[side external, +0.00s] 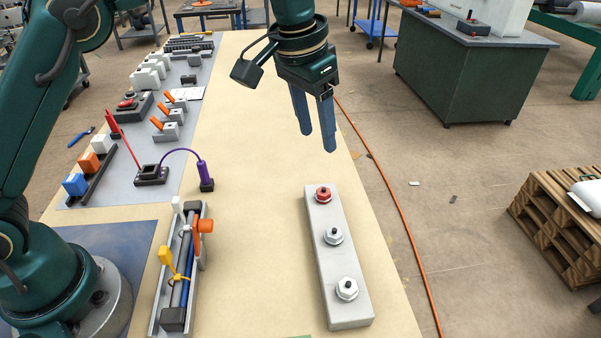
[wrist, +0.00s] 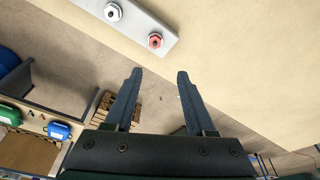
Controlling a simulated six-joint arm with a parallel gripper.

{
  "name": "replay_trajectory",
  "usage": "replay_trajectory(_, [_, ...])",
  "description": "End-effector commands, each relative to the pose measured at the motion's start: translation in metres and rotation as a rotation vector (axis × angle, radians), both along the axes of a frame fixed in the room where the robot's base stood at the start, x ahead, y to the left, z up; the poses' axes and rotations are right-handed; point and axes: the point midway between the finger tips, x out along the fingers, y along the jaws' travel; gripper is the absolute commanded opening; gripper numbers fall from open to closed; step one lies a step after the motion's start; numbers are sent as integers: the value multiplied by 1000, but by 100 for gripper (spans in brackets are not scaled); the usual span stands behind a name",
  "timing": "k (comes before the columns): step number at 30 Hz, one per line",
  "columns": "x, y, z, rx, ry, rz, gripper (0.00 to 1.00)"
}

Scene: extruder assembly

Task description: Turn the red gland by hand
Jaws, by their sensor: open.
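The red gland (side external: 323,194) sits at the far end of a pale grey block (side external: 325,265) that stands on the table. Two silver-white glands, one in the middle (side external: 334,236) and one at the near end (side external: 346,289), sit on the same block. My gripper (side external: 319,143) hangs in the air above and beyond the red gland, apart from it. Its two blue-grey fingers are open with nothing between them. In the wrist view the red gland (wrist: 155,40) shows ahead of the open fingertips (wrist: 157,74), a little left of centre, with one silver gland (wrist: 113,12) farther left.
A tray with tubes and an orange knob (side external: 205,226) stands left of the block. A purple cable (side external: 203,170), a red stick and several small fixtures line the table's left side. The tabletop (side external: 255,130) between them and the block is clear. The table's right edge runs close by the block.

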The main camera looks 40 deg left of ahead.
Motion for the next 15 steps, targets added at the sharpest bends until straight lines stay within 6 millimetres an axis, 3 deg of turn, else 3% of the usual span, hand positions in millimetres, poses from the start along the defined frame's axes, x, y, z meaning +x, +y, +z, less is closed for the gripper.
replay_trajectory(4, [-1,-8,-28,16,59,-20,55])
replay_trajectory(15, [-1,-11,-56,21,76,-28,55])
